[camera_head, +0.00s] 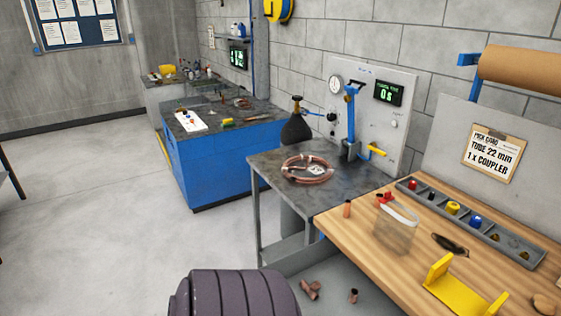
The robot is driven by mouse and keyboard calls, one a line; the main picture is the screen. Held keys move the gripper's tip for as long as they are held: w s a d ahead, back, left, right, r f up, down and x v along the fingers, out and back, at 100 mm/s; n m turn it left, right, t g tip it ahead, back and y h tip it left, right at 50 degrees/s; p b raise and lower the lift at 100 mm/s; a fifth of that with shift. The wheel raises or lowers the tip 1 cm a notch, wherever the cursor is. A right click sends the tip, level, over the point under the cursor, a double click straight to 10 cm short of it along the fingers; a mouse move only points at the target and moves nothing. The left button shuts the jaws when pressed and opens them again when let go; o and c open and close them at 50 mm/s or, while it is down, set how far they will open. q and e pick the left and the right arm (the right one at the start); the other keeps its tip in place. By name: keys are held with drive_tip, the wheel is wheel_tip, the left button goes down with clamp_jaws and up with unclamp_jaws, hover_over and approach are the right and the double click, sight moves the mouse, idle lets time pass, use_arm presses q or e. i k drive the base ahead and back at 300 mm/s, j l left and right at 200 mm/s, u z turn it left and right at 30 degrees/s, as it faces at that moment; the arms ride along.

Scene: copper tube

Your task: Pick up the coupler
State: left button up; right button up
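A small copper cylinder (347,208) stands at the left edge of the wooden bench; it could be the coupler, but it is too small to be sure. More short copper pieces lie lower down, one tee-like group (311,289) and one single piece (353,296). A card on the wall panel (492,153) reads "TUBE 22 mm, 1 x COUPLER". Neither of my grippers shows in this view.
The wooden bench (400,270) holds a clear bag (396,226), a grey compartment tray (470,220), a dark tool (450,244) and a yellow holder (455,290). A grey table (270,165) carries a copper coil (307,170). Open floor lies left.

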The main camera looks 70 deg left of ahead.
sight(353, 296)
drive_tip(key=u, duration=2.35)
